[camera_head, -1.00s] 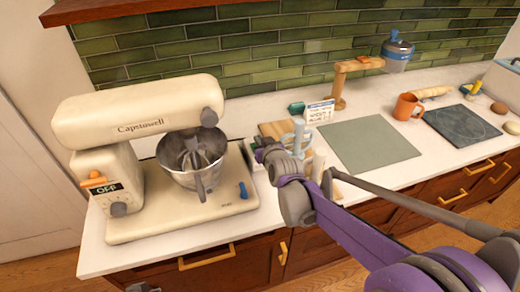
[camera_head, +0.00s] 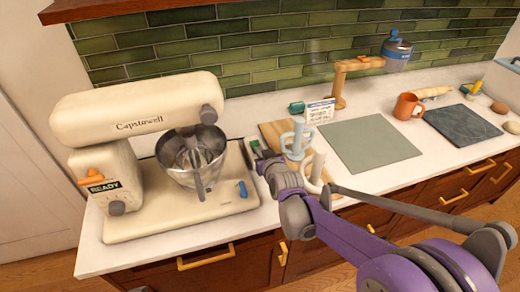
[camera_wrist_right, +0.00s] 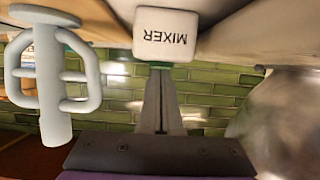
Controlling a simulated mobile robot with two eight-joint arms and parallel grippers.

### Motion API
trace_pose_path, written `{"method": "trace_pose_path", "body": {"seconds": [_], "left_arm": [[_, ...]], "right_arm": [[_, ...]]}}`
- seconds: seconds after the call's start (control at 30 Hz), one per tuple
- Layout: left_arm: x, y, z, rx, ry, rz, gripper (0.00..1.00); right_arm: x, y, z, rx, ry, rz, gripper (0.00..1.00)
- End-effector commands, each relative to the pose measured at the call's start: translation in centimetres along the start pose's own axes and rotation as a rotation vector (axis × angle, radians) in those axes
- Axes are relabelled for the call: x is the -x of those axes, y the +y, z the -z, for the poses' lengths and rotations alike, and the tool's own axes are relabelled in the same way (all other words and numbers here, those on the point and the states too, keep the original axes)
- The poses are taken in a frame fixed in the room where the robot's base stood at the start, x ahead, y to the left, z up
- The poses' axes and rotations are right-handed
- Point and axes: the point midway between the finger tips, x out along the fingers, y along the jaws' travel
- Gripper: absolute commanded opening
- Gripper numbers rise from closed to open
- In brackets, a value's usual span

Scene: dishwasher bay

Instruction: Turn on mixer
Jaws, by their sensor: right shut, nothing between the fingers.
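The cream stand mixer (camera_head: 135,110) stands at the left end of the counter with its head lowered over a metal bowl (camera_head: 190,165). Its small display (camera_head: 103,187) reads READY, with an orange lever (camera_head: 91,176) above it and a grey knob (camera_head: 117,208) below. A blue lever (camera_head: 243,190) sits on the base's right side. My right gripper (camera_head: 260,152) is shut and empty, right of the mixer. In the right wrist view its fingers (camera_wrist_right: 160,105) point at a white block labelled MIXER (camera_wrist_right: 166,33); whether they touch is unclear. A dark part at the bottom edge may be my left gripper (camera_head: 175,287).
A pale blue handled object (camera_head: 297,138) and a white one (camera_head: 318,168) stand close by my right gripper. Behind are a white card (camera_head: 320,110) and a wooden stand (camera_head: 341,85). A grey-green mat (camera_head: 370,143) lies clear to the right, near an orange mug (camera_head: 406,106).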

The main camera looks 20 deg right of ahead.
Motion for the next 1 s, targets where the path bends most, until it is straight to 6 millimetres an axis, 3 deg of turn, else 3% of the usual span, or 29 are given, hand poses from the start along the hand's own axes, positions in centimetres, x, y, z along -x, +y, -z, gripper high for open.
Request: {"method": "trace_pose_path", "body": {"seconds": [0.43, 0.83, 1.0], "left_arm": [[1.0, 0.0, 1.0, 0.000, 0.008, 0.000, 0.00], [1.1, 0.0, 1.1, 0.000, 0.009, 0.000, 0.00], [2.4, 0.0, 2.5, 0.000, 0.021, 0.000, 0.00]], "right_arm": [[0.5, 0.0, 1.6, 0.000, 0.002, 0.000, 0.00], [0.6, 0.0, 1.8, 0.000, 0.001, 0.000, 0.00], [0.9, 0.0, 4.2, 0.000, 0.005, 0.000, 0.00]]}}
